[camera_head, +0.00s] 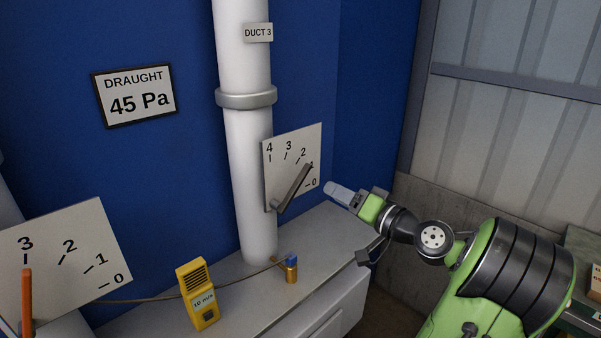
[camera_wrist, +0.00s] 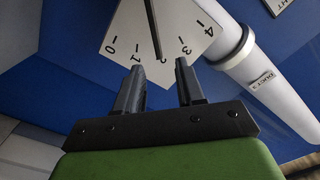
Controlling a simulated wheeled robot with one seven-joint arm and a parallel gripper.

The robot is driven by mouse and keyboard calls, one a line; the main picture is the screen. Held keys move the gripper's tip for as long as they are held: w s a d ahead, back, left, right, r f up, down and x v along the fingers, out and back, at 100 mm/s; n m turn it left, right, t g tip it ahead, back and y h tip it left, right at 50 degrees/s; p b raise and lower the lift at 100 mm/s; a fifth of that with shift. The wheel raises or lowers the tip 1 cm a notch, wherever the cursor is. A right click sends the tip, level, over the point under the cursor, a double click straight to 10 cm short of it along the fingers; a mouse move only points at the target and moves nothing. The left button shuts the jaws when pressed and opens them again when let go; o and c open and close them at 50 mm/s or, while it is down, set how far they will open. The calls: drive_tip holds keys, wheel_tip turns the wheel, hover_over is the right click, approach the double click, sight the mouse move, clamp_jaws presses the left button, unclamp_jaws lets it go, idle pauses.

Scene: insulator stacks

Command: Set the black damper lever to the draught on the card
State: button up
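The black damper lever (camera_head: 293,187) sits on a white scale plate (camera_head: 283,172) marked 0 to 4 on the white duct labelled DUCT 3. In the head view its tip overlaps the 1 mark. In the wrist view the lever (camera_wrist: 153,28) lies between the 1 and the 3, and no 2 shows. The framed card (camera_head: 134,94) on the blue wall reads DRAUGHT 45 Pa. My gripper (camera_head: 338,191) is right of the plate, apart from the lever. In the wrist view my gripper (camera_wrist: 159,66) has its fingers apart with nothing between them.
Another scale plate (camera_head: 75,250) with an orange lever (camera_head: 27,300) stands at lower left. A yellow meter (camera_head: 197,294) marked 10 m/s and a small brass piece with a blue top (camera_head: 290,270) stand on the grey bench (camera_head: 245,302), joined by a thin cable or tube.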

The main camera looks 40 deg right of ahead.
sight(306, 176)
drive_tip(key=w+p, duration=0.2)
drive_tip(key=w, duration=0.9)
drive_tip(key=shift+w+d, duration=0.1)
drive_tip(key=shift+w, duration=0.2)
drive_tip(key=shift+w+d+f, duration=0.1)
drive_tip(key=shift+w, duration=0.25)
clamp_jaws()
